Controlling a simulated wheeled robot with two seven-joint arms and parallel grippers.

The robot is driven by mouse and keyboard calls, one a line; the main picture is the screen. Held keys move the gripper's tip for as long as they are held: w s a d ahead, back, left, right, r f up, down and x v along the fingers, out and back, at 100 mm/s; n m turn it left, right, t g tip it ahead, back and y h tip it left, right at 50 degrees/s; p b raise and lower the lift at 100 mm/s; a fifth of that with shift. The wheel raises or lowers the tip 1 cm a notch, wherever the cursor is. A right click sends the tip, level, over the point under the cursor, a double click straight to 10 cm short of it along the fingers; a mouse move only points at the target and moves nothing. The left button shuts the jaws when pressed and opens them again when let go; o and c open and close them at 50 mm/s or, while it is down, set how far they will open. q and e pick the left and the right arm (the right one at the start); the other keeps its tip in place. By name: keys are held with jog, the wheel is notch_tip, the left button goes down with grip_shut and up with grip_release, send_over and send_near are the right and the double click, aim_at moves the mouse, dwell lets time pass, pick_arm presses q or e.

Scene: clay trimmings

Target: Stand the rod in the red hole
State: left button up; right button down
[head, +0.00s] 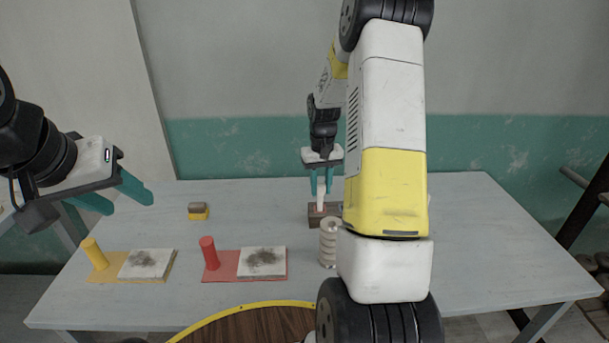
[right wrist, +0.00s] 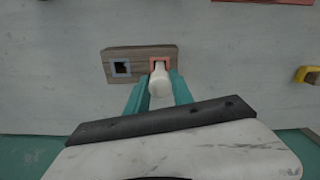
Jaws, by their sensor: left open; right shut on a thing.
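My right gripper (head: 321,192) is shut on a pale rod (head: 321,201) and holds it upright at the wooden block (head: 313,217). In the right wrist view, the block (right wrist: 117,76) has a blue-rimmed hole (right wrist: 121,68) at left and a red-rimmed hole (right wrist: 153,59) at right. The rod (right wrist: 160,84) lies between the fingers (right wrist: 159,90), with its far end over the red-rimmed hole. It hides part of that hole, and I cannot tell how deep it reaches. My left gripper (head: 131,206) is open and empty above the table's left side.
A cream ribbed spool (head: 328,243) stands in front of the block. Red (head: 209,253) and yellow (head: 95,253) pegs stand beside smudged white tiles at front left. A small yellow-brown block (head: 198,211) lies behind them. My right arm hides much of the table's right middle.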

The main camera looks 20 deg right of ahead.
jog(key=shift+f, duration=1.05)
jog(key=c, duration=1)
grip_release()
jog(key=shift+c, duration=0.2)
jog(key=shift+r, duration=3.85)
